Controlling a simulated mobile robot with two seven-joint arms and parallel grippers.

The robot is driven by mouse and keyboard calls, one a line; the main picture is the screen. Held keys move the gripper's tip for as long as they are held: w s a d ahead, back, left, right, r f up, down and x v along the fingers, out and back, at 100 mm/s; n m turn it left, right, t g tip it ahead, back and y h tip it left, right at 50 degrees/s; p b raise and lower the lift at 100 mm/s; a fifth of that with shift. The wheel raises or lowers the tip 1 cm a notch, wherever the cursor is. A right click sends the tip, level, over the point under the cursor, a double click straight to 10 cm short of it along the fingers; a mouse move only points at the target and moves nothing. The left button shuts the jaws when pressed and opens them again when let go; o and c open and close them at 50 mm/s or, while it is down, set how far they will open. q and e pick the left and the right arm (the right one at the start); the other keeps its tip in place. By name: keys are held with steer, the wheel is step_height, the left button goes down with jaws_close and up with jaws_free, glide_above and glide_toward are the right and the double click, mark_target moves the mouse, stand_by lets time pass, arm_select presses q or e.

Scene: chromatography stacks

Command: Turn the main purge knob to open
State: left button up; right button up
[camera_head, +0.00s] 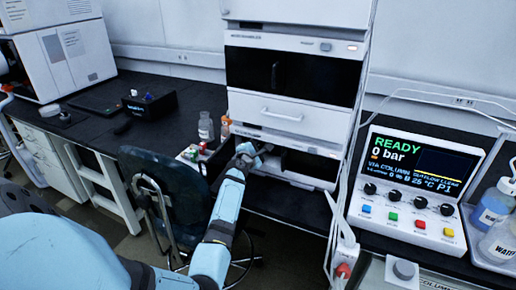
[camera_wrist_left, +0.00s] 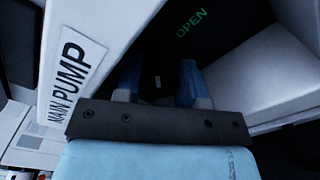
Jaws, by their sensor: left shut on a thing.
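My left arm reaches into the lower part of the white instrument stack (camera_head: 290,140), and my left gripper (camera_head: 257,151) is at the dark recess in its lower module. In the left wrist view the two blue fingers of the gripper (camera_wrist_left: 158,82) reach into the dark recess. They are shut on a dark knob (camera_wrist_left: 158,82) with a small white mark, which is mostly hidden in the shadow. A green OPEN label (camera_wrist_left: 192,22) is on the dark panel beyond it. A white MAIN PUMP label (camera_wrist_left: 72,82) is on the housing to the left. My right gripper is not in view.
White recess walls stand close on both sides of the left gripper. Bottles (camera_head: 206,126) stand left of the stack. A dark chair (camera_head: 170,190) stands left of my arm. A control console (camera_head: 408,190) reads READY and 0 bar at the right.

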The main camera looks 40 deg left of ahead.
arm_select(q)
steer(key=m, duration=0.4)
steer(key=shift+f+m, duration=0.15)
steer(key=shift+m, duration=2.35)
steer(key=o, duration=0.9)
steer(key=shift+o, duration=0.2)
